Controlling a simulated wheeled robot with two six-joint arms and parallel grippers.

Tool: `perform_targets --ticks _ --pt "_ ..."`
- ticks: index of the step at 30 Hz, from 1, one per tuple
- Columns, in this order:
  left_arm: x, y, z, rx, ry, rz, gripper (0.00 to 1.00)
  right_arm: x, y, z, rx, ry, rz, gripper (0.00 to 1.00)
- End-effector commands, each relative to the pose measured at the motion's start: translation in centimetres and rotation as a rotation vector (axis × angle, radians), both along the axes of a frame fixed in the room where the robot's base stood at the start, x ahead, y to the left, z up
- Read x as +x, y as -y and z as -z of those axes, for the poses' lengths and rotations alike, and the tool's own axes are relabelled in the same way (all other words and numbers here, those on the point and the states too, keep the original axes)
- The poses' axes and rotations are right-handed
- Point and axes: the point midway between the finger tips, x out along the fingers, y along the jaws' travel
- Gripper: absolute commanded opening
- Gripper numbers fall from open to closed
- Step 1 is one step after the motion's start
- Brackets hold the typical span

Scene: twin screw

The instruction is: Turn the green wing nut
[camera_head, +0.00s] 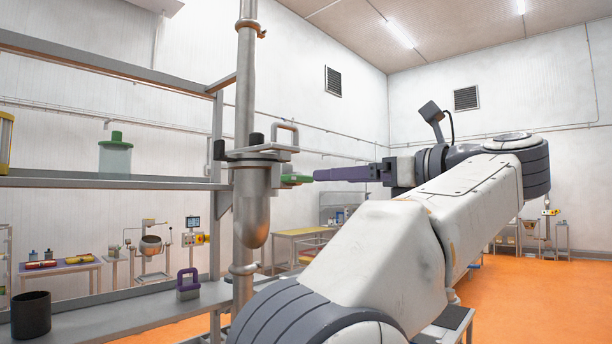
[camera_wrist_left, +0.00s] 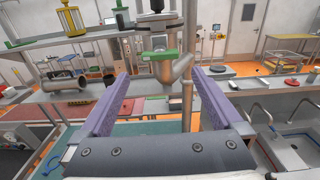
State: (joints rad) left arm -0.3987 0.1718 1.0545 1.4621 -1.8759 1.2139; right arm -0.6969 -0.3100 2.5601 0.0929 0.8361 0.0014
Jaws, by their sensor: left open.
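The green wing nut (camera_head: 293,180) sits on the side of a metal clamp around a vertical steel pipe. My left gripper (camera_head: 318,174) has purple fingers and reaches from the right, its tips close to the nut. Whether they touch it cannot be told in the head view. In the left wrist view, the nut (camera_wrist_left: 158,55) shows ahead of the open fingers (camera_wrist_left: 160,73), roughly centred between them and a little beyond the tips. Nothing is held. My right gripper is not in view.
The clamp has a grey handle (camera_head: 287,133) just above the nut. The steel pipe (camera_head: 246,90) and a metal shelf (camera_head: 110,182) with a green-lidded jar (camera_head: 115,158) stand at the left. A purple-handled block (camera_head: 188,284) and a dark cup (camera_head: 31,315) are on the lower shelf.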

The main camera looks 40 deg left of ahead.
Motion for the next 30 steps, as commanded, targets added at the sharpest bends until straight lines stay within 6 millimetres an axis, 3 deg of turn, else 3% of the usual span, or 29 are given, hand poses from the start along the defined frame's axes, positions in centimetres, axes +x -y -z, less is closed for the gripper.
perform_targets --ticks 13,18,27,30 --pt "0.5 -7.8 -0.4 0.004 -0.005 -0.002 1.0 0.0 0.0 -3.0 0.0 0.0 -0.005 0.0" --pt "0.7 -9.1 -0.1 0.003 -0.005 0.001 1.0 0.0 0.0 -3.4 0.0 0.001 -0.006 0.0" --pt "0.7 -9.2 0.0 0.004 -0.003 0.003 1.0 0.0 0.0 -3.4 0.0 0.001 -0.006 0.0" --pt "0.7 -9.2 0.0 0.004 -0.003 0.003 0.62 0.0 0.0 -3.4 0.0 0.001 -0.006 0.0"
